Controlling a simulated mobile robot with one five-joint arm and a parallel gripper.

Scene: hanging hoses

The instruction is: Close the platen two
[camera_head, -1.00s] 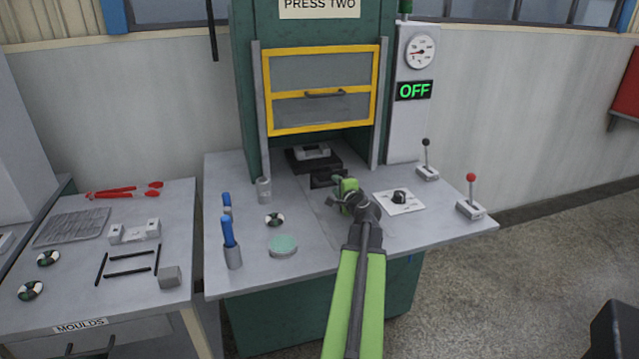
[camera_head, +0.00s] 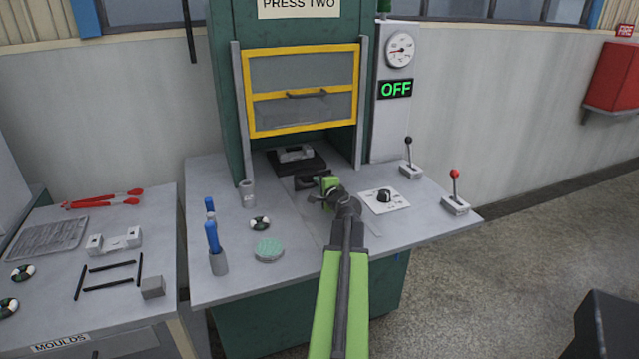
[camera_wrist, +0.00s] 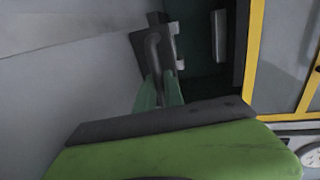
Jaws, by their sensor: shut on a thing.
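The platen (camera_head: 283,167) of press two is a dark plate low in the press opening, with a pale grey mould piece (camera_head: 296,153) on it. A dark handle part (camera_head: 306,184) sticks out at its front. My gripper (camera_head: 325,187) is at this handle, over the press table. In the wrist view the grey handle bar (camera_wrist: 152,55) runs down between my gripper's fingertips (camera_wrist: 158,88), which are shut on it. The wrist view shows the platen's dark edge only in part. My green arm hides some of the table.
The yellow-framed guard (camera_head: 303,96) is raised above the opening. A black-knobbed lever (camera_head: 409,160), a red-knobbed lever (camera_head: 456,192) and a dial plate (camera_head: 385,199) stand to the right. Blue-handled tools (camera_head: 213,240) and a green round tin (camera_head: 268,250) stand left. The display (camera_head: 396,89) reads OFF.

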